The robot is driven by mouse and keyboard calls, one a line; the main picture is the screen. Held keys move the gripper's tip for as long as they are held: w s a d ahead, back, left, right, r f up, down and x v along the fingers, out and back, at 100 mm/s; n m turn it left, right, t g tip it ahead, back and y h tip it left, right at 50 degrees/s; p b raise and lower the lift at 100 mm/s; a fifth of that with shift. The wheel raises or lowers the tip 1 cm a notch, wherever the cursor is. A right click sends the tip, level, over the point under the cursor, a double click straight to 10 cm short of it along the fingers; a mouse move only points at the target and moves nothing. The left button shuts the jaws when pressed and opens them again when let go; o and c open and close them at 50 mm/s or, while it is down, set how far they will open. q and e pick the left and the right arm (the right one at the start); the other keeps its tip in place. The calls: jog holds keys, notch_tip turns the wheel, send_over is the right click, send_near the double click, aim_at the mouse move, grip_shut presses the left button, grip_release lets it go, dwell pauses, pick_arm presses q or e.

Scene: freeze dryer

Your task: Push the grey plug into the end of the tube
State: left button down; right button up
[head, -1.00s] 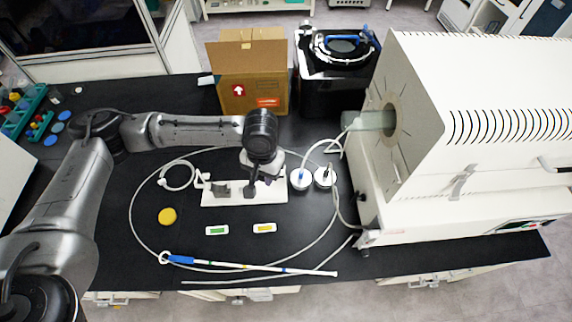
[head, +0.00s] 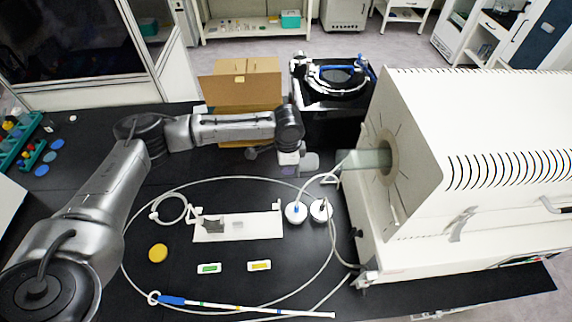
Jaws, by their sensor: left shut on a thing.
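The tube (head: 372,158) is a greenish, clear cylinder end sticking out of the round opening in the furnace's left face. My left gripper (head: 303,163) is at the middle of the head view, above the bench and left of the tube end, apart from it. It is shut on the grey plug (head: 312,162), which shows as a small grey shape at its tip; the fingers are hard to tell from it. A white holder plate (head: 262,228) lies below on the bench, with a dark grey block (head: 213,225) on it. My right gripper is not in view.
The white furnace (head: 420,130) fills the right. A cardboard box (head: 240,92) and a black device (head: 335,90) stand behind. Two round white fittings (head: 297,213) with hoses, a yellow disc (head: 158,253), two small labelled pieces (head: 208,268) and a blue-handled rod (head: 250,308) lie in front.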

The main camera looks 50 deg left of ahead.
aim_at(313, 156)
pick_arm(q)
jog(key=shift+w+d+f+b, duration=0.15)
jog(key=shift+w+d+b, duration=0.65)
jog(key=shift+w+b, duration=0.25)
jog(key=shift+w+d+b, duration=0.45)
jog(key=shift+d+b, duration=0.05)
jog(key=shift+b, duration=0.1)
jog(key=shift+r, duration=0.2)
jog(key=shift+w+d+p, duration=0.15)
jog(key=shift+w+p, duration=0.05)
jog(key=shift+p, duration=0.6)
jog(key=shift+w+d, duration=0.15)
jog(key=shift+w, duration=0.05)
jog(key=shift+w+d, duration=0.8)
jog(key=shift+w, duration=0.15)
